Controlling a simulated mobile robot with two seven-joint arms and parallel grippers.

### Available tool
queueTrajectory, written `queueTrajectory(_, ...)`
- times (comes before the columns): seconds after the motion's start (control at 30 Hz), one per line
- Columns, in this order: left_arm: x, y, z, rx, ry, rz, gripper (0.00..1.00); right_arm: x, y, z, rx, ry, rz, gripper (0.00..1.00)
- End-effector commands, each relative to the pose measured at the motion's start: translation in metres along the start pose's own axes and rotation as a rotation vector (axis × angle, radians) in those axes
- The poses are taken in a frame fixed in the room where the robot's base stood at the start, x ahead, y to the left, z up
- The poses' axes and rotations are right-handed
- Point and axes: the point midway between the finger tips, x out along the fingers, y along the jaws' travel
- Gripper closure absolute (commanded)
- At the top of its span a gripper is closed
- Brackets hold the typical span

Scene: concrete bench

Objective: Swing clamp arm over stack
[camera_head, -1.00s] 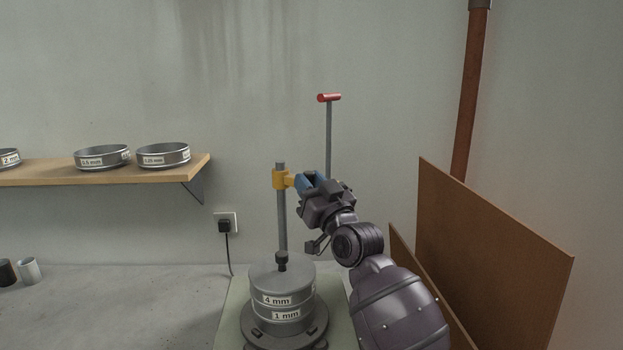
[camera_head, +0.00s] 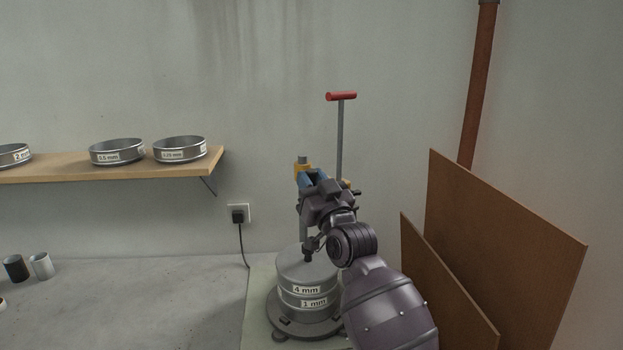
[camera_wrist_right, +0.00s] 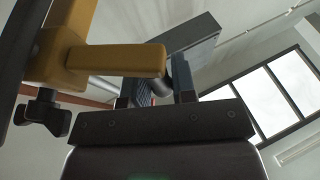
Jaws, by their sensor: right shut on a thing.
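The sieve stack (camera_head: 306,290), labelled 4 mm and 1 mm, stands on a dark round base with a grey lid on top. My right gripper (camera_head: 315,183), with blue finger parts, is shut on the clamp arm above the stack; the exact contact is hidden. My left gripper is out of view.
Brown boards (camera_head: 500,240) lean at the right. A wooden shelf (camera_head: 110,167) holds several sieves at the left.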

Motion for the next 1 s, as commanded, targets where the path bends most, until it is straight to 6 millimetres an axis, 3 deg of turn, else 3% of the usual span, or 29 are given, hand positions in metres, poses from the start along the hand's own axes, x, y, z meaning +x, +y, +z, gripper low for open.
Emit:
queueTrajectory(0.67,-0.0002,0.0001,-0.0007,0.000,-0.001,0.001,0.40,0.0008,-0.0011,-0.0010,0.002,0.003,-0.002,1.00)
queueTrajectory(0.7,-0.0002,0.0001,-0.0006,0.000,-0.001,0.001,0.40,0.0008,-0.0010,-0.0010,0.002,0.003,-0.002,0.70)
queueTrajectory(0.8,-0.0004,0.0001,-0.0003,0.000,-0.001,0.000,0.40,0.0007,-0.0008,-0.0008,0.001,0.002,-0.002,0.56)
queueTrajectory(1.0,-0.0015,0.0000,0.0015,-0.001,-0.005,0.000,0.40,0.0005,-0.0002,-0.0003,0.001,0.001,-0.001,0.56)
